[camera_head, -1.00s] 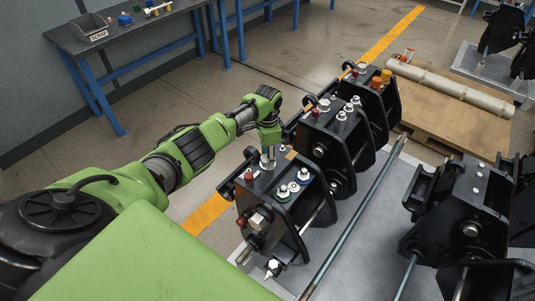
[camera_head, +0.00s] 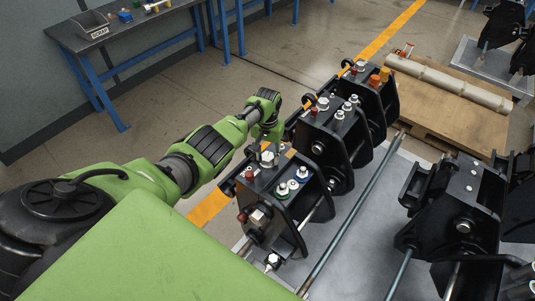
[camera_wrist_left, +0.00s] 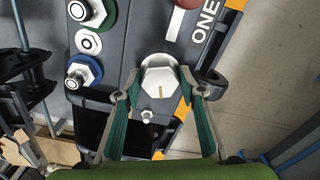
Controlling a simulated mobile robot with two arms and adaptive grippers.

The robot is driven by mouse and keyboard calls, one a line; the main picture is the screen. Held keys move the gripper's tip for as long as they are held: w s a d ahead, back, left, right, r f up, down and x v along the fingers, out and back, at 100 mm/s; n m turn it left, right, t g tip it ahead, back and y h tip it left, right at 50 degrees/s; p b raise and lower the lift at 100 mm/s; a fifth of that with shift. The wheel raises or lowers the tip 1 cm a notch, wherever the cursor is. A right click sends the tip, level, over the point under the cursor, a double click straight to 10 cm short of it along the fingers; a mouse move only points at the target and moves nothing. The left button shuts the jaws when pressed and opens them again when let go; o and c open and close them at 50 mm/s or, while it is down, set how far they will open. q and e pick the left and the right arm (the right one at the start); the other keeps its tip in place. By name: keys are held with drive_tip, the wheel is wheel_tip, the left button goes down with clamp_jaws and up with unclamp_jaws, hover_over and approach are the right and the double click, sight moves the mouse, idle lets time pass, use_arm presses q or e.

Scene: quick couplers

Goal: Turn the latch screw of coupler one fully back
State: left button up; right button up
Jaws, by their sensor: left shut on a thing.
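Coupler one (camera_head: 262,186) is the nearest black coupler in the head view; its "ONE" lettering (camera_wrist_left: 206,22) shows in the wrist view. Its latch screw (camera_wrist_left: 158,76) is a silver hex head with a small gold mark, near the coupler's edge. My left gripper (camera_wrist_left: 160,84) has its two green-padded fingers on either side of the hex head, shut on it. In the head view my left gripper (camera_head: 268,150) comes down over the coupler's far corner and largely hides the screw. My right gripper is in neither view.
Blue-ringed and green-ringed fittings (camera_wrist_left: 86,70) and a red cap (camera_wrist_left: 185,4) sit on the same coupler top. Two more couplers (camera_head: 330,125) stand behind in a row. Another black coupler (camera_head: 465,200) stands right. A workbench (camera_head: 120,30) is at the back left.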

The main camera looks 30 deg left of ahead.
use_arm(q)
drive_tip(key=n, duration=0.3)
drive_tip(key=shift+n+p, duration=0.35)
drive_tip(key=shift+n, duration=0.05)
drive_tip(key=n, duration=0.4)
drive_tip(key=shift+n, duration=0.3)
drive_tip(key=n+p, duration=0.1)
drive_tip(key=n, duration=0.3)
drive_tip(key=shift+w, duration=0.1)
drive_tip(key=n, duration=0.8)
drive_tip(key=shift+n, duration=0.3)
drive_tip(key=n, duration=0.4)
drive_tip(key=shift+a+n, duration=0.1)
drive_tip(key=shift+n, duration=0.2)
drive_tip(key=n, duration=0.5)
drive_tip(key=shift+f+n+b, duration=0.1)
drive_tip(key=shift+n+b, duration=0.4)
drive_tip(key=shift+n, duration=0.7)
drive_tip(key=shift+n+b, duration=0.35)
drive_tip(key=shift+n, duration=0.05)
drive_tip(key=n+b, duration=0.3)
drive_tip(key=b, duration=0.3)
drive_tip(key=shift+f+n, duration=0.15)
drive_tip(key=shift+n, duration=0.15)
drive_tip(key=shift+r+n+b, duration=0.25)
drive_tip(key=shift+n+b, duration=0.15)
drive_tip(key=shift+b, duration=0.6)
